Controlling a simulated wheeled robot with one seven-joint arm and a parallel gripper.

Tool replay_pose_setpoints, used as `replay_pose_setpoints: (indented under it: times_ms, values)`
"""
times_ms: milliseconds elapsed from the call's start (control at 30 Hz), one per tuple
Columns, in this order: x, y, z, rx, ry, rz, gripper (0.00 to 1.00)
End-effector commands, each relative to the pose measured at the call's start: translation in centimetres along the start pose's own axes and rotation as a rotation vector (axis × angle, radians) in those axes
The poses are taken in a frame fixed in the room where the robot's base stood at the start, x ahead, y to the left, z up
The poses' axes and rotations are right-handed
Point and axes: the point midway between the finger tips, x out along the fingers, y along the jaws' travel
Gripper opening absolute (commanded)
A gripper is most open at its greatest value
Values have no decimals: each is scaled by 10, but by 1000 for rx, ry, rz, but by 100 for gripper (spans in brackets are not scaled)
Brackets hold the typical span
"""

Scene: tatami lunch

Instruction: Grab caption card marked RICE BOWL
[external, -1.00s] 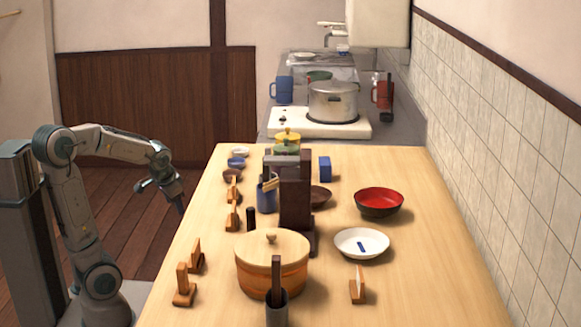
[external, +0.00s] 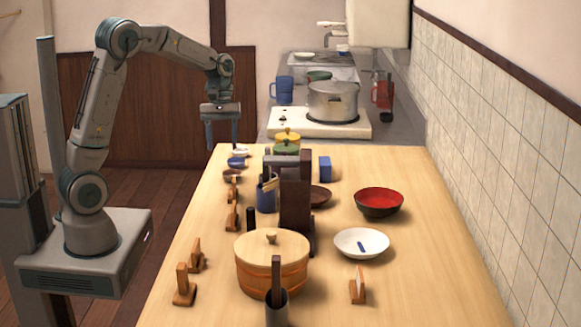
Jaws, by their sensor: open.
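Several small wooden card stands line the left side of the table: two near the front left (external: 184,286) (external: 196,256) and two farther back (external: 232,217) (external: 233,190). Another stand with a pale card (external: 358,286) is at the front right, beyond the wooden tub. No lettering is readable, so I cannot tell which card is marked RICE BOWL. My gripper (external: 222,146) is open and empty, pointing down around the far left corner of the table, apart from every stand.
A lidded wooden tub (external: 272,266), a dark cup (external: 277,308) and a dark wooden rack (external: 296,205) crowd the middle of the table (external: 430,275). A white bowl (external: 361,243) and red bowl (external: 379,201) stand right. Small dishes (external: 237,162) lie near my gripper.

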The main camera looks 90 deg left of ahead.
Motion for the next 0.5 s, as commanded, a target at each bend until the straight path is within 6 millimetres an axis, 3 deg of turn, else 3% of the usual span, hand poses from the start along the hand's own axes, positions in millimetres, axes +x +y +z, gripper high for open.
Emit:
replay_pose_setpoints:
  times_ms: [100,267,500]
  values:
    - [-6,18,14,-42,-85,-16,53]
    - [1,26,21,-64,-130,-23,53]
    - [44,26,27,-64,-134,-25,53]
